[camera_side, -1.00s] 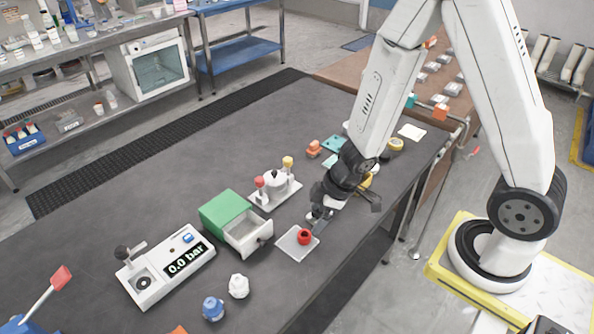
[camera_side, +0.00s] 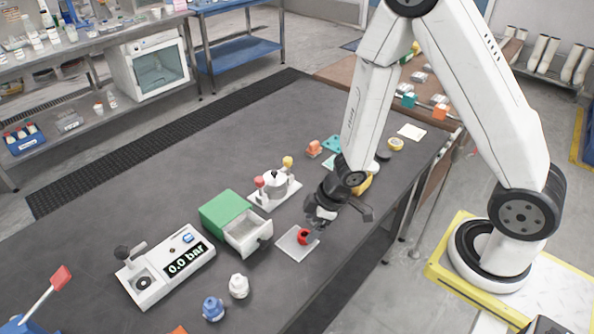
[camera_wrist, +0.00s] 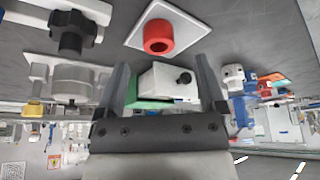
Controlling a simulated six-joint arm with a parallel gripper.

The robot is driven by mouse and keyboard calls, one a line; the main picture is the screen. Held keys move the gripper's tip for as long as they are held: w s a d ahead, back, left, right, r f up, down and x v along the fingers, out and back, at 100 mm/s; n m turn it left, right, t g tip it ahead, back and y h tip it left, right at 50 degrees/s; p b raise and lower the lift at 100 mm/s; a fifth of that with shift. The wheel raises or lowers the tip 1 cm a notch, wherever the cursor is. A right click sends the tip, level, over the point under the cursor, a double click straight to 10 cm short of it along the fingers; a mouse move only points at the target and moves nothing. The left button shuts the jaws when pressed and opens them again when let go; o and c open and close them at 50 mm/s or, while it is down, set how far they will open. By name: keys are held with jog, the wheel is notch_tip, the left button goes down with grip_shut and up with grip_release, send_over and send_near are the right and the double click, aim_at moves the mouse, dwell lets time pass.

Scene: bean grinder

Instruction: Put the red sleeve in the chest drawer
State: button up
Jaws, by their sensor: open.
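The red sleeve (camera_side: 303,236), a short ring with a hole, sits on a pale square plate (camera_side: 290,247) near the table's front edge. In the wrist view the sleeve (camera_wrist: 159,37) lies beyond my fingertips and slightly left of the middle between them. The green chest (camera_side: 224,210) stands left of the plate, and its pale drawer (camera_side: 250,236) is pulled out toward the plate. The drawer also shows between my fingers in the wrist view (camera_wrist: 163,82). My gripper (camera_side: 315,230) is open beside the sleeve at its right, with a finger partly overlapping it in the side view.
A base with a grey pot and red and yellow knobs (camera_side: 275,185) stands behind the plate. A gauge box reading 0.0 bar (camera_side: 175,265) is at left. White (camera_side: 238,286) and blue (camera_side: 213,308) knobbed pieces stand in front of the chest.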

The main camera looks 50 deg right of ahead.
aim_at(305, 234)
jog(key=shift+x, duration=1.9)
grip_shut()
